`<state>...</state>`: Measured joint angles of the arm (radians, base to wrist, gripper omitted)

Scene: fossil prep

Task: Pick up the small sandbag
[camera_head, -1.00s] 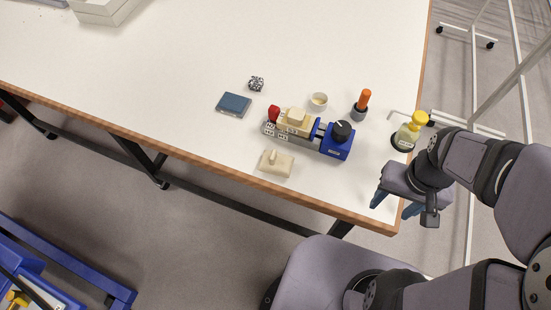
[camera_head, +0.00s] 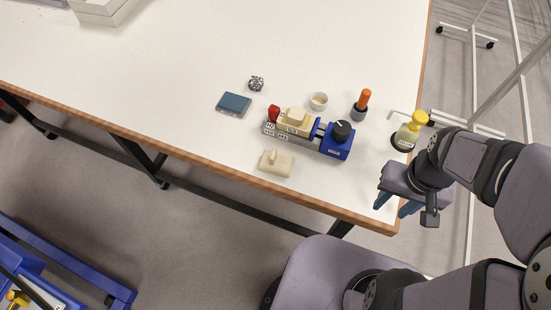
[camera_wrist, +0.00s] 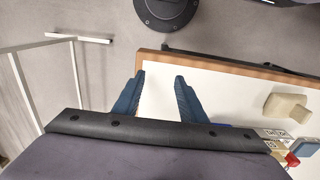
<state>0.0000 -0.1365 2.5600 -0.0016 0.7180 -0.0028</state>
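A cream, pillow-like block with a small raised tab, which looks like the small sandbag (camera_head: 276,164), lies on the table near its front edge. It also shows at the right of the wrist view (camera_wrist: 288,106). My gripper (camera_head: 396,205) is at the table's front right corner, well to the right of the sandbag and apart from it. In the wrist view my gripper (camera_wrist: 160,76) has its two blue fingers apart with nothing between them.
Behind the sandbag is a blue vise (camera_head: 335,147) with a cream piece (camera_head: 296,118) on it. Nearby are a blue-grey box (camera_head: 234,104), a speckled cube (camera_head: 257,83), a small cup (camera_head: 319,101), an orange-handled tool (camera_head: 363,100) and a yellow-capped bottle (camera_head: 411,131). The table's left is mostly clear.

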